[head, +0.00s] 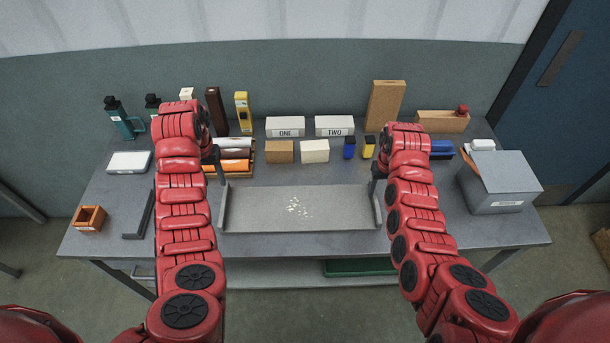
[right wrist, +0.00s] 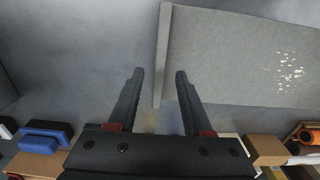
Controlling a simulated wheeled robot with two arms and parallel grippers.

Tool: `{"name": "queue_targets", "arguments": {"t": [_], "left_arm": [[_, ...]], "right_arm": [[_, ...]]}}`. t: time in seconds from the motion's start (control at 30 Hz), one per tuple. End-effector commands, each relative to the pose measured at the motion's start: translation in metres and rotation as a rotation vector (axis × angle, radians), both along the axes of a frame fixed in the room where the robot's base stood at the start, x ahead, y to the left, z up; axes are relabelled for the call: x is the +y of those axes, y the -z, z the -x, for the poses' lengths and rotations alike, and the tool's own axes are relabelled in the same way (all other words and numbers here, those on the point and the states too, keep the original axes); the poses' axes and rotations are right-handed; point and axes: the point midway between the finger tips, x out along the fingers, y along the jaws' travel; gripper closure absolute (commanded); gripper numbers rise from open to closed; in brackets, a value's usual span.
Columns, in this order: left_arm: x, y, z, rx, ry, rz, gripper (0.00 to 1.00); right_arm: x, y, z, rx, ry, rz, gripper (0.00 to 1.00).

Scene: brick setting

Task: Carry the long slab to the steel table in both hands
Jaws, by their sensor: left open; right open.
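The long slab (head: 335,208) is a grey, flat piece with a raised lip at each end. It lies on the grey table (head: 265,243), near the front edge, with pale flecks on its top. My left gripper (head: 216,165) is open at the slab's left end; its fingers are mostly hidden by the arm. My right gripper (head: 378,172) is open at the right end. In the right wrist view, the slab (right wrist: 235,60) shows its end lip between the open fingers of the right gripper (right wrist: 160,75); I cannot tell whether they are around it or above it.
Behind the slab stand tan (head: 279,152) and cream (head: 315,151) blocks, and white boxes ONE (head: 285,127) and TWO (head: 334,126). A grey box (head: 497,185) is at right.

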Motion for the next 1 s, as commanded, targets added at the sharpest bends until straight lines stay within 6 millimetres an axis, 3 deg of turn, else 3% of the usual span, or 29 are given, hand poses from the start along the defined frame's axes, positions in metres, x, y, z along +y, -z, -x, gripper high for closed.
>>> {"name": "queue_targets", "arguments": {"t": [0.17,0.33,0.53,1.0], "left_arm": [[0.000,0.000,0.000,0.000,0.000,0.000,0.50],[0.000,0.000,0.000,0.000,0.000,0.000,0.50],[0.000,0.000,0.000,0.000,0.000,0.000,0.50],[0.000,0.000,0.000,0.000,0.000,0.000,0.50]], "right_arm": [[0.001,-0.045,-0.002,-0.008,0.000,0.000,0.50],[0.001,-0.062,0.000,-0.001,-0.001,-0.004,0.50],[0.000,-0.072,0.000,-0.001,0.000,-0.002,0.50],[0.000,-0.073,0.000,-0.001,0.000,-0.001,0.50]]}}
